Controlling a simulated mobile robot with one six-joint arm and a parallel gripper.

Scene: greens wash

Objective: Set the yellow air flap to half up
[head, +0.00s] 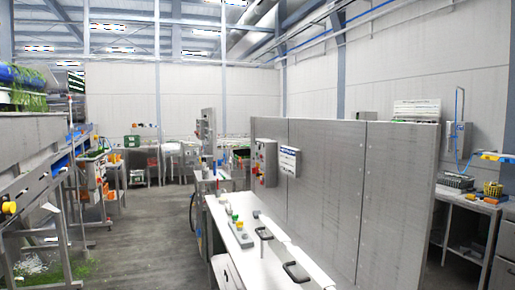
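I cannot tell which thing is the yellow air flap. A yellow rounded part (9,207) shows at the far left on the side of a long grey machine (30,135) with blue trim. A small yellow piece (489,155) with blue beside it shows above the right-hand bench. Both are too small to read any flap setting. My gripper is not in view.
A tall grey partition (320,180) stands right of centre, with control boxes (266,163) on its end. A white bench (228,235) with small coloured items runs along it. Grey floor (145,235) is open left of centre.

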